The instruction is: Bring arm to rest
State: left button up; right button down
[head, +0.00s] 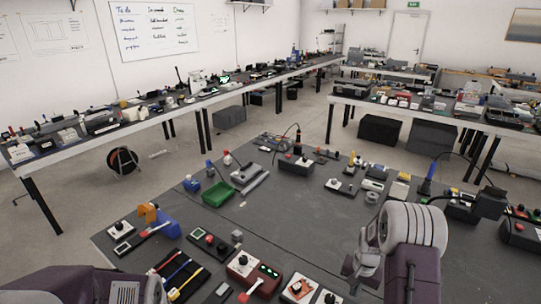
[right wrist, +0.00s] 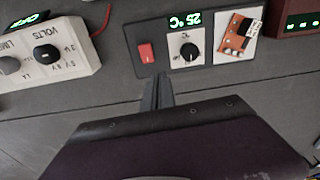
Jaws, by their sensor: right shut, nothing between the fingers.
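My right gripper (head: 362,268) hangs over the right front part of the dark workbench (head: 310,225), with my white and purple arm links beside it. In the right wrist view its two dark fingers (right wrist: 156,92) are together with nothing between them. The fingertips appear just in front of a black panel (right wrist: 150,60) with a red switch, a knob and a green "25 °C" display; I cannot tell whether they touch it. Part of my left arm (head: 130,290) shows at the bottom left, but its gripper is outside the picture.
The bench carries a green tray (head: 218,194), an orange part (head: 148,213), a red box with green display (head: 253,272) and several instruments along its edges. The bench middle is clear.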

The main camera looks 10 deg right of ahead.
jog(key=s+a+r+n+t, duration=0.2)
jog(key=a+r+n, duration=0.2)
jog(key=a+r, duration=0.8)
jog(key=s+a+f+n+g, duration=0.1)
jog(key=s+a+n, duration=0.2)
jog(key=s, duration=0.9)
jog(key=shift+f+b, duration=0.15)
jog(key=shift+b, duration=0.15)
